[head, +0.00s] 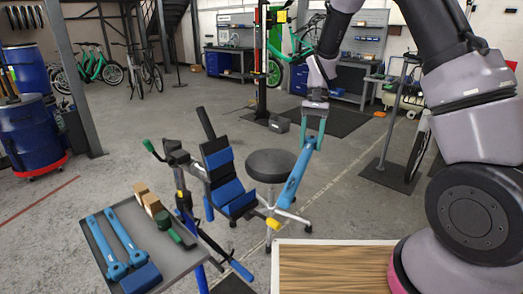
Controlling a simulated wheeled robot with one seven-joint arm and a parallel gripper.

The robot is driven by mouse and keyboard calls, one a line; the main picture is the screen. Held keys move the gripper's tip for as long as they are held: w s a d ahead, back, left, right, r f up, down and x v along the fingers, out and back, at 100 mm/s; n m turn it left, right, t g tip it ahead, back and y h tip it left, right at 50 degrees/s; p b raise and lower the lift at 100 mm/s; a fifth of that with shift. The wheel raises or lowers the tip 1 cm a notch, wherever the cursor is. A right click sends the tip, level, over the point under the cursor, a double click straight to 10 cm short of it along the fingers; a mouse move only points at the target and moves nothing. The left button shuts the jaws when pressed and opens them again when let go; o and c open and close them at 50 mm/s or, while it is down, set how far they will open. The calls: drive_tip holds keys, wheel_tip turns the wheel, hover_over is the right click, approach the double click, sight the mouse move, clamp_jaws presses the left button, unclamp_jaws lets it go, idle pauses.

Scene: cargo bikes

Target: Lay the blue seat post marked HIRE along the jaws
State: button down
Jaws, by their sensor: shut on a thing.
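My gripper (313,137), with teal fingers, is shut on the upper end of a blue seat post (291,183). The post hangs tilted, its lower end toward the lower left near a yellow tip (273,224). Any HIRE marking on it is too small to read. The jaws (229,190), with blue pads and dark backing, stand open to the left of the held post, apart from it. Two more blue posts (119,240) lie side by side on the grey side table at lower left; I cannot read markings on them.
The grey side table (178,262) also bears wooden blocks (151,203), a green-and-dark tool (175,232) and a blue block (141,278). A round black stool (271,165) stands behind the held post. A wood-topped surface (335,268) is at the bottom.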

drive_tip(key=s+a+r+m+t+y, duration=0.1)
drive_tip(key=s+a+m, duration=0.1)
drive_tip(key=s+a, duration=0.5)
drive_tip(key=s+a+r+m+y, duration=0.1)
drive_tip(key=s+a+r+m, duration=0.15)
drive_tip(key=s+a, duration=0.5)
wheel_tip(320, 180, down, 7)
drive_tip(key=shift+w+f, duration=0.15)
drive_tip(key=shift+w, duration=0.3)
drive_tip(key=shift+c, duration=1)
unclamp_jaws()
drive_tip(key=shift+a, duration=0.1)
drive_tip(key=shift+h, duration=0.3)
